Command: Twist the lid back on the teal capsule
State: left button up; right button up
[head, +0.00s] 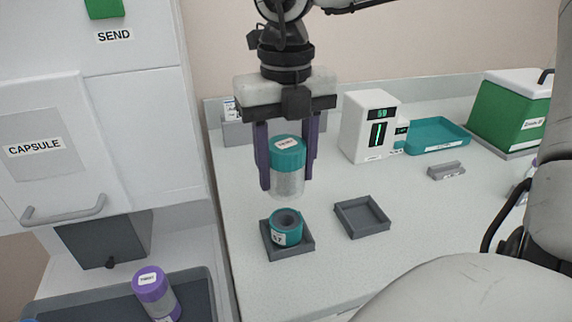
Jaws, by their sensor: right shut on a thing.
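My right gripper (287,185) points down and is shut on the teal capsule's upper piece, a teal cap (287,147) with a clear, cloudy cylinder (288,182) below it. The purple fingers stand on either side of it. This piece is upright. The teal capsule base (286,237), with a dark round opening on top and a white label, stands upright in a shallow grey square holder (302,252). The held piece is above the base, with a gap between them. My left gripper is not in view.
An empty grey square tray (345,222) lies right of the holder. A white device with a green display (357,135), a teal tray (432,140) and a green box (505,118) stand behind. A white CAPSULE cabinet (75,175) is left; a purple-capped capsule (160,297) sits below it.

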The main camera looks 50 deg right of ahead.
jog(key=shift+f, duration=0.1)
dwell(0.3)
jog(key=shift+f+b, duration=2.65)
jog(key=shift+b, duration=0.1)
jog(key=shift+f, duration=0.1)
jog(key=shift+f+b, duration=0.2)
jog(key=shift+b, duration=0.1)
jog(key=shift+f+b, duration=0.25)
jog(key=shift+b, duration=0.1)
jog(key=shift+f, duration=0.1)
